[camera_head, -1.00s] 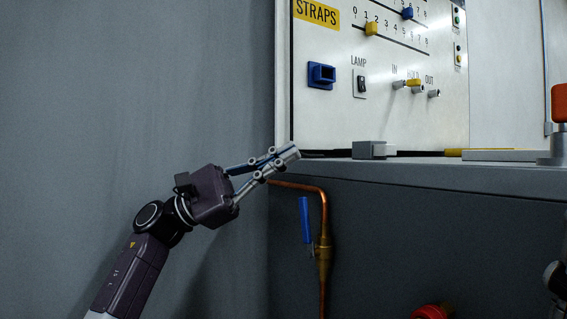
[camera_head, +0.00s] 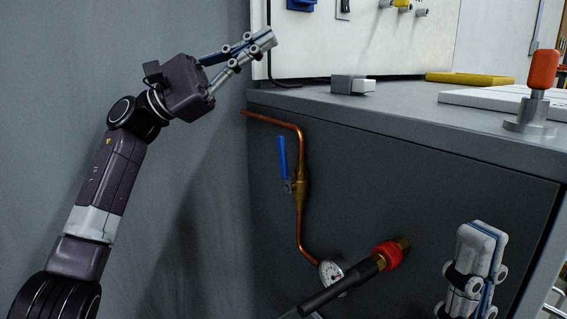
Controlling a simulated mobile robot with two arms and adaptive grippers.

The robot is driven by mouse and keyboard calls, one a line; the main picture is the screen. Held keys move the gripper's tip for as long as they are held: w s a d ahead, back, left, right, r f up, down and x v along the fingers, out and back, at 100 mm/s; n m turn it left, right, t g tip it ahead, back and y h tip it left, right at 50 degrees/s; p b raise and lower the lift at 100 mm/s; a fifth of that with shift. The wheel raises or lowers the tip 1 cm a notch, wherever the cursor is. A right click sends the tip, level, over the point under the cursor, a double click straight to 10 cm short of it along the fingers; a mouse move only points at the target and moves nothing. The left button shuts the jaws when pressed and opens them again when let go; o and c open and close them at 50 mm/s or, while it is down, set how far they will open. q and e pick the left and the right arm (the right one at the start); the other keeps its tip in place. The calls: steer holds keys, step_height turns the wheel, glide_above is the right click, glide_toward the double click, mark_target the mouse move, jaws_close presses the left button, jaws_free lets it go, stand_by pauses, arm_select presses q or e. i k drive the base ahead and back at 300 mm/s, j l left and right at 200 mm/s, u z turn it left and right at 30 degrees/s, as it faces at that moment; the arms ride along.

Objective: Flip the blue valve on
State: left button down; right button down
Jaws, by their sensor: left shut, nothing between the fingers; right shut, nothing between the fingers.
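The blue valve handle (camera_head: 283,158) stands nearly upright, tilted slightly, beside a brass valve body (camera_head: 301,183) on a copper pipe (camera_head: 300,222) against the dark cabinet front. My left gripper (camera_head: 270,38) is shut and empty, above and a little left of the valve, in front of the white panel's left edge. My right gripper (camera_head: 482,232) is shut and empty at the lower right, pointing up, well to the right of the valve. Neither gripper touches the valve.
A gauge (camera_head: 331,273) sits below the valve, with a black torch-like part with a red collar (camera_head: 387,254) beside it. The cabinet top (camera_head: 405,102) carries a grey-white block (camera_head: 352,84) and an orange-handled knob (camera_head: 542,70). The wall at left is bare.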

mark_target(281, 148)
steer(key=k, duration=1)
